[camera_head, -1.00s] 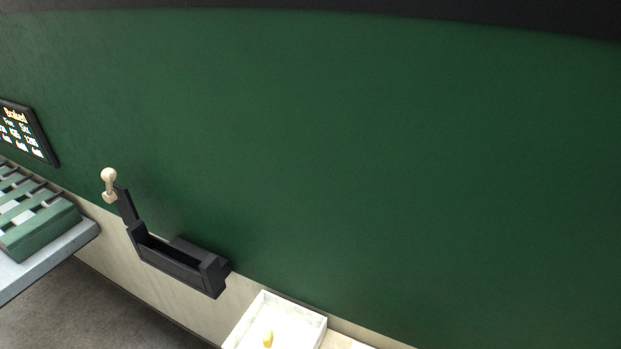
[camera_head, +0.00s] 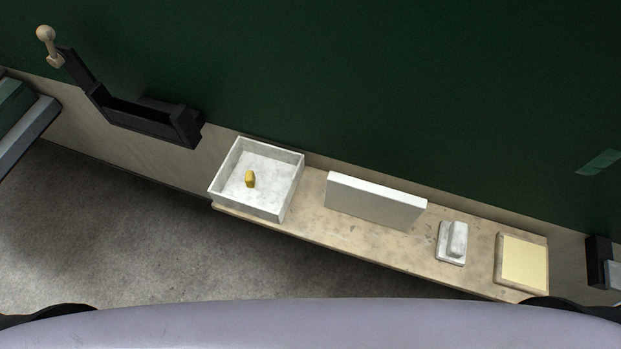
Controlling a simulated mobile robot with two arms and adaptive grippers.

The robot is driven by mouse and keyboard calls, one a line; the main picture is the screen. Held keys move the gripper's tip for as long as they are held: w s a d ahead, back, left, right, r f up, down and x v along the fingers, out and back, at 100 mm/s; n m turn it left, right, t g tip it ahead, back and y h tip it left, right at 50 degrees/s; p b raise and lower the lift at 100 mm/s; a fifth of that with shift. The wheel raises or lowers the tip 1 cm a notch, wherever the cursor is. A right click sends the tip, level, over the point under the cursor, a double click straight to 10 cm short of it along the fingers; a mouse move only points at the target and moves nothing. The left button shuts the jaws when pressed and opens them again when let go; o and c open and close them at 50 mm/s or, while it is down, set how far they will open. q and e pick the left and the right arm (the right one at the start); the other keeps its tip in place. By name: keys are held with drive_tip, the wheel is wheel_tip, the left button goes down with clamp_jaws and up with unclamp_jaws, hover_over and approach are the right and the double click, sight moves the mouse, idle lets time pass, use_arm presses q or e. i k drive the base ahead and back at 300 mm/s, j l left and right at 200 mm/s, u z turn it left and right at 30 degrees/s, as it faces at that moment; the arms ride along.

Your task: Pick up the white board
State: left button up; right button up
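A white board (camera_head: 374,203), a flat rectangular block, stands on its long edge on a stone-coloured shelf (camera_head: 335,237) against the green wall. Neither of my grippers shows in the head view.
The white tray (camera_head: 285,197) holds a small yellow piece (camera_head: 250,179). The small white object (camera_head: 453,243) and a framed pale yellow pad (camera_head: 524,263) lie to the right on the shelf. A black wall holder (camera_head: 150,121) hangs at the upper left. The grey floor (camera_head: 130,245) is clear.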

sight(387, 207)
drive_tip(key=j+z, duration=0.15)
drive_tip(key=z, duration=0.6)
drive_tip(key=i+j, duration=0.05)
